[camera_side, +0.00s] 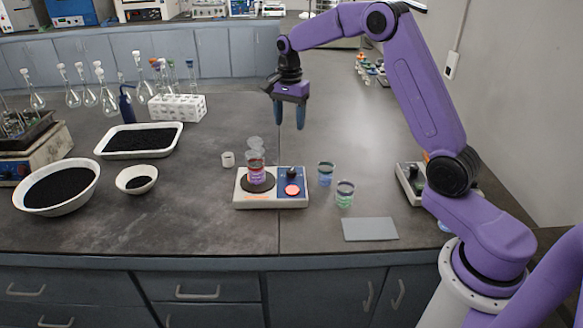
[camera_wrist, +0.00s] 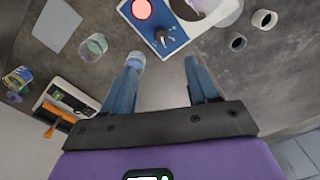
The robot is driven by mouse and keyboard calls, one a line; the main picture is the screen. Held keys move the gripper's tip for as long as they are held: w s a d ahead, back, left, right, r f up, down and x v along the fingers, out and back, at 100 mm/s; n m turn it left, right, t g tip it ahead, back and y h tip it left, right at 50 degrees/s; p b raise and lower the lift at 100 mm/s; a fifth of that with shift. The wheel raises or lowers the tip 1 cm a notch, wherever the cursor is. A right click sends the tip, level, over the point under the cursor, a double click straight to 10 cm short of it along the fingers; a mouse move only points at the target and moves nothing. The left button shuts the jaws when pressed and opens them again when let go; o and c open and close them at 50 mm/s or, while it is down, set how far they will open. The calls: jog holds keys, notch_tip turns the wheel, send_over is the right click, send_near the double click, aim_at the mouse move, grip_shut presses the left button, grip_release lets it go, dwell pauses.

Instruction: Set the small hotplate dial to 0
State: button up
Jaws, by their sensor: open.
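The small hotplate (camera_side: 247,202) stands on the bench, with a white body, a round dark plate and a blue control panel. Its small black dial (camera_side: 291,173) is on the panel, behind a red round button (camera_side: 292,190). In the wrist view the dial (camera_wrist: 161,37) shows beside the red button (camera_wrist: 141,9), with pale marks around it; its exact setting is too small to read. A glass beaker with reddish liquid (camera_side: 256,175) stands on the plate. My gripper (camera_side: 288,118) is open and empty, pointing down, well above the hotplate's dial side. Its fingers also show in the wrist view (camera_wrist: 163,65).
Right of the hotplate stand a blue-liquid beaker (camera_side: 325,177) and a green-liquid beaker (camera_side: 344,197). A grey pad (camera_side: 370,228) lies in front. Another device (camera_side: 410,183) stands at right. A small white cup (camera_side: 228,159) is behind left; bowls and a tray (camera_side: 113,153) are farther left.

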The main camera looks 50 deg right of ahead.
jog(key=d, duration=0.1)
send_near(291, 170)
jog(key=shift+m, duration=0.4)
notch_tip(291, 170, down, 9)
jog(key=shift+s+r, duration=0.15)
jog(key=shift+c, duration=0.2)
jog(key=c, duration=1)
